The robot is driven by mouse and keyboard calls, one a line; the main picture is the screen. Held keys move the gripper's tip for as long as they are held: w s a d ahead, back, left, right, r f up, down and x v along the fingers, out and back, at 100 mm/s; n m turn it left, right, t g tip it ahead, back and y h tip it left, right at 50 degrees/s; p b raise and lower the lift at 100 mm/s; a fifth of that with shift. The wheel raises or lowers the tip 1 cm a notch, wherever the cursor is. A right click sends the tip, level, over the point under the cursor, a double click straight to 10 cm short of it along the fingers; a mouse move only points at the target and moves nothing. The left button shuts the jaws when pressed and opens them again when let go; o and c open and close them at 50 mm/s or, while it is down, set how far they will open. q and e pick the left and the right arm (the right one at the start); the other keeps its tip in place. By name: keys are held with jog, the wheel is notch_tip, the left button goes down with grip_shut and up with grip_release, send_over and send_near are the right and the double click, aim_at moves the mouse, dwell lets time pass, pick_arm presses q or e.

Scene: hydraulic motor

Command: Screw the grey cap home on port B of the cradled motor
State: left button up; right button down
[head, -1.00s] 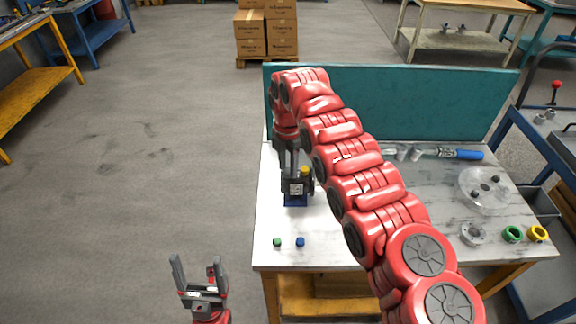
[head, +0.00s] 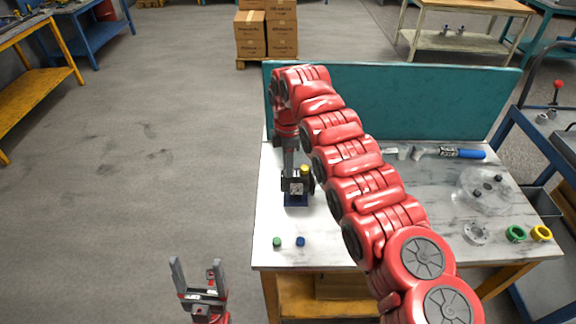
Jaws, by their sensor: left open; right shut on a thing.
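The motor (head: 297,187) is a small dark block with a pale face, seated in a blue cradle (head: 296,201) on the white table. A yellow cap (head: 305,168) sits on its upper right. My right gripper (head: 290,172) reaches down from above over the motor's upper left and is shut; what it holds is too small and hidden to make out. I cannot see the grey cap or port B clearly. My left gripper (head: 199,274) is open and empty, off the table at the lower left.
A green cap (head: 277,242) and a blue cap (head: 300,242) lie at the table's front left. Green (head: 515,233) and yellow (head: 541,233) rings, a clear round dish (head: 482,188) and a blue-handled tool (head: 462,153) lie at the right. A teal panel (head: 400,100) stands along the back.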

jog(key=shift+f+m+b, duration=0.2)
jog(key=shift+m+b, duration=0.3)
jog(key=shift+m, duration=0.6)
jog(key=shift+r+m, duration=0.1)
jog(key=shift+m, duration=1.1)
jog(key=c, duration=0.9)
grip_release()
jog(key=shift+r, duration=0.1)
